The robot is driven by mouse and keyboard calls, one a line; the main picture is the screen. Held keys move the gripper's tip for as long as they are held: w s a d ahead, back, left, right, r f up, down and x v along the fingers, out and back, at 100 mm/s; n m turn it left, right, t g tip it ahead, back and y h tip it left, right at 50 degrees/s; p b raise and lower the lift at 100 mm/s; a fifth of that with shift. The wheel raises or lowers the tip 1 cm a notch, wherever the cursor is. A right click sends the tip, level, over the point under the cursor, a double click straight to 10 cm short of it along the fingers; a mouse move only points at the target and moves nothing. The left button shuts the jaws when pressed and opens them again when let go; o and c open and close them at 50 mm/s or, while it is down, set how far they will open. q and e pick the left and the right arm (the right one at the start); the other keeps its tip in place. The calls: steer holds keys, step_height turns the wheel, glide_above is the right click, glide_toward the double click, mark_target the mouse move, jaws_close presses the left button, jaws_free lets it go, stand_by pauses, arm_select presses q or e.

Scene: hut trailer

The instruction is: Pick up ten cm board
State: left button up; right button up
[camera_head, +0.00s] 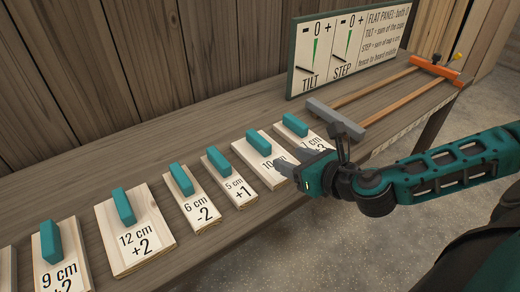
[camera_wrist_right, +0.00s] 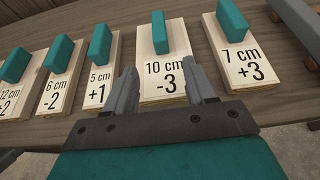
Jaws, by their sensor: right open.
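The ten cm board (camera_head: 262,159) is a pale wooden board with a teal block handle, lying on the wooden bench between the 5 cm and 7 cm boards. In the right wrist view the board (camera_wrist_right: 164,83) reads "10 cm -3", with its teal handle at its far end. My right gripper (camera_head: 279,164) is over the near end of this board in the head view and hides part of its label. In the right wrist view my right gripper (camera_wrist_right: 165,85) is open, its fingers either side of the board's near part, short of the handle. My left gripper is not in view.
The 5 cm board (camera_head: 231,180) and 7 cm board (camera_head: 297,130) lie close on either side. Several similar boards continue left along the bench (camera_head: 75,178).

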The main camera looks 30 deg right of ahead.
mark_target(269, 147)
steer(key=x, duration=0.5)
steer(key=shift+w+f, duration=0.1)
steer(key=shift+w, duration=0.25)
steer(key=x, duration=0.2)
steer(key=r+x, duration=0.1)
steer(key=x, duration=0.1)
steer(key=shift+w+p, duration=0.25)
steer(key=shift+p, duration=0.1)
steer(key=shift+w+f, duration=0.35)
steer(key=shift+w, duration=0.2)
steer(key=shift+c, duration=0.2)
jaws_close()
